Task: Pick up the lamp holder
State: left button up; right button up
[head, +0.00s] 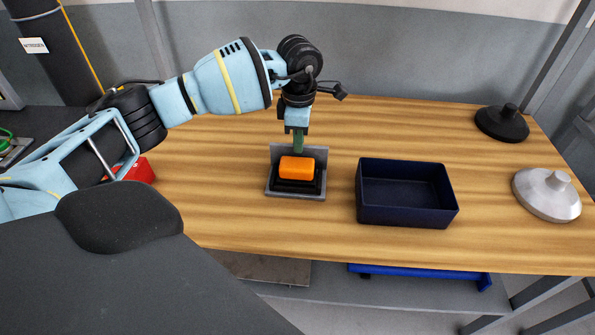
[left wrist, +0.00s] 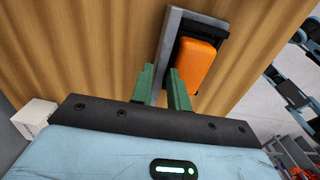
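A grey L-shaped bracket (head: 313,160) stands upright on the wooden table, with a black base (head: 299,187) and an orange block (head: 297,168) in front of its plate. It looks like the lamp holder, but I cannot be sure. My left gripper (head: 298,150) points down at the bracket's upright plate. In the left wrist view, its two green fingers (left wrist: 162,72) are apart, with the edge of the grey plate (left wrist: 170,40) between them and the orange block (left wrist: 197,66) beside the right finger. I cannot tell whether they touch the plate. My right gripper is out of view.
An empty dark blue bin (head: 405,215) stands right of the bracket. A black dome-shaped part (head: 502,124) and a silver one (head: 547,196) lie at the table's right end. A red object (head: 141,171) is at the left, partly behind my arm. The table between is clear.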

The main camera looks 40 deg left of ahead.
pick_arm(q)
grip_shut()
jog(key=shift+r, duration=0.1)
jog(key=shift+r, duration=1.7)
jog(key=s+d+r, duration=0.1)
jog(key=s+d, duration=0.8)
jog(key=s, duration=0.3)
jog(key=shift+s+d+r+b, duration=0.25)
jog(key=shift+s+d+b, duration=0.1)
jog(key=shift+d, duration=0.05)
